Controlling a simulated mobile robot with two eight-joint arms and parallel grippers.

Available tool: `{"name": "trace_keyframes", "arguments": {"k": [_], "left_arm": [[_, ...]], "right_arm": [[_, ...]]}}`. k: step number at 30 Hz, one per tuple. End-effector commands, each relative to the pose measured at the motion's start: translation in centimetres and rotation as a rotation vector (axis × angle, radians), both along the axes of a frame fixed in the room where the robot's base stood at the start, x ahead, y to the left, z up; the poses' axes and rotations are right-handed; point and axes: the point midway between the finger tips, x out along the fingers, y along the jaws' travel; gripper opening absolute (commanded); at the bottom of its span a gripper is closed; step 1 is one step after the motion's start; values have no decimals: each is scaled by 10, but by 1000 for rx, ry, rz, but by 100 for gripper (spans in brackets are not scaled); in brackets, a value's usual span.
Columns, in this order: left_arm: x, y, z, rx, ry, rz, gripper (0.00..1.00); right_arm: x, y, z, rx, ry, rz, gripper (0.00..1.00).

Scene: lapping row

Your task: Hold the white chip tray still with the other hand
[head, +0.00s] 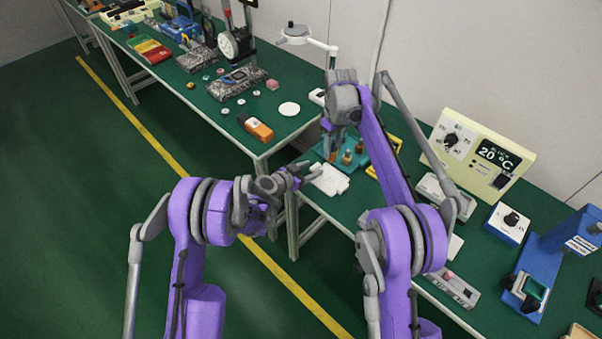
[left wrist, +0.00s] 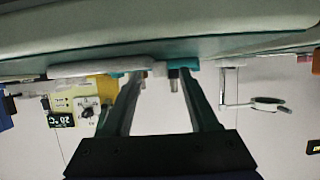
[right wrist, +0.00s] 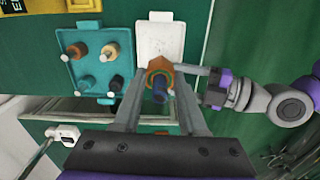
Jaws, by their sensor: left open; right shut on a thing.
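The white chip tray (head: 331,180) lies flat at the table's near edge, beside the teal tray (head: 324,150). It also shows at the top of the right wrist view (right wrist: 160,38). My left gripper (head: 306,172) is open at the tray's near left side, its fingertips close to the rim. In the left wrist view its spread fingers (left wrist: 160,82) reach up to the tray's edge; contact cannot be told. My right gripper (right wrist: 160,78) is shut on an orange-brown and blue piece (right wrist: 159,90), by the tray's near end.
Several knobbed pegs stand in the teal tray (right wrist: 68,72). A cream temperature box (head: 478,150) stands at the back right. A white disc (head: 289,109) and an orange block (head: 259,129) lie on the neighbouring table. Floor is open left of the table edge.

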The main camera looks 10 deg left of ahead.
Motion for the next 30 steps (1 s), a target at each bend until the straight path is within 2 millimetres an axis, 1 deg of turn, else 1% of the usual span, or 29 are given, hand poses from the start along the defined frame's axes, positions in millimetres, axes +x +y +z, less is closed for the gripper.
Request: {"name": "trace_keyframes", "arguments": {"k": [1, 6, 15, 17, 18, 20, 21, 25, 26, 30], "left_arm": [[5, -3, -3, 0, 0, 0, 60], [13, -10, -7, 1, 1, 0, 60], [15, -11, -8, 1, 1, 0, 60], [14, -11, -8, 1, 1, 0, 51], [14, -11, -8, 1, 1, 0, 44], [14, -11, -8, 1, 1, 0, 33], [14, -11, -8, 1, 1, 0, 26], [14, -10, -7, 1, 1, 0, 2], [14, -10, -7, 1, 1, 0, 0], [14, -10, -7, 1, 1, 0, 0]], "right_arm": [[0, 0, 0, 0, 0, 0, 0], [0, 0, 0, 0, 0, 0, 0], [0, 0, 0, 0, 0, 0, 0], [0, 0, 0, 0, 0, 0, 0], [0, 0, 0, 0, 0, 0, 0], [0, 0, 0, 0, 0, 0, 0], [0, 0, 0, 0, 0, 0, 0], [0, 0, 0, 0, 0, 0, 0], [0, 0, 0, 0, 0, 0, 0], [0, 0, 0, 0, 0, 0, 0]]}}
